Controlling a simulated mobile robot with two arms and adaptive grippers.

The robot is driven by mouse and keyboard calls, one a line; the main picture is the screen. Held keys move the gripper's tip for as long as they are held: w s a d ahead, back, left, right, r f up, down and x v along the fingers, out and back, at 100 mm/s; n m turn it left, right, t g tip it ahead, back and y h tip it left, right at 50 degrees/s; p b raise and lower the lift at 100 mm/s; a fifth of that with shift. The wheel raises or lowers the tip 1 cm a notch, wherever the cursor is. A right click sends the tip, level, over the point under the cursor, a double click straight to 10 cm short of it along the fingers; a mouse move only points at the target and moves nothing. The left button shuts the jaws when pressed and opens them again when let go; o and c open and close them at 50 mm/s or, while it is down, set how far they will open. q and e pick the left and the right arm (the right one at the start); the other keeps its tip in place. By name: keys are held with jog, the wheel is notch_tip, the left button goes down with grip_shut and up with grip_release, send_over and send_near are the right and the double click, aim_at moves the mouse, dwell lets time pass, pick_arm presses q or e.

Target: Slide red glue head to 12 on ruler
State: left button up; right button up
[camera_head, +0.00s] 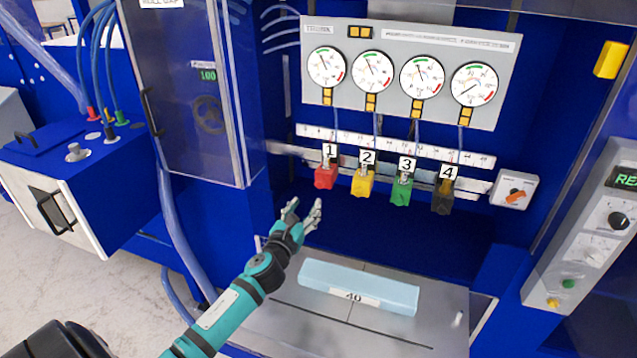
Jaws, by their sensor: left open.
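The red glue head (326,177) hangs from the rail under the ruler, at the left end of the row, under a label reading 1. The white ruler (395,146) runs across the machine above the glue heads. Its numbers are too small to read. My left gripper (303,213) is open and empty, below and a little left of the red glue head, apart from it. My right gripper is not in view.
Yellow (362,185), green (401,191) and black (442,198) glue heads hang to the right of the red one. A light blue foam block (358,286) lies on the grey table below. Four-dial gauge panel (400,109) is above. An orange-knob switch (514,193) is at right.

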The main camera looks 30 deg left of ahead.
aim_at(319, 186)
pick_arm(q)
jog(key=x, duration=0.9)
jog(key=shift+w+p, duration=0.3)
jog(key=shift+p, duration=0.05)
jog(key=shift+w+a+f, duration=0.1)
jog(key=shift+w, duration=0.35)
jog(key=c, duration=0.8)
grip_shut()
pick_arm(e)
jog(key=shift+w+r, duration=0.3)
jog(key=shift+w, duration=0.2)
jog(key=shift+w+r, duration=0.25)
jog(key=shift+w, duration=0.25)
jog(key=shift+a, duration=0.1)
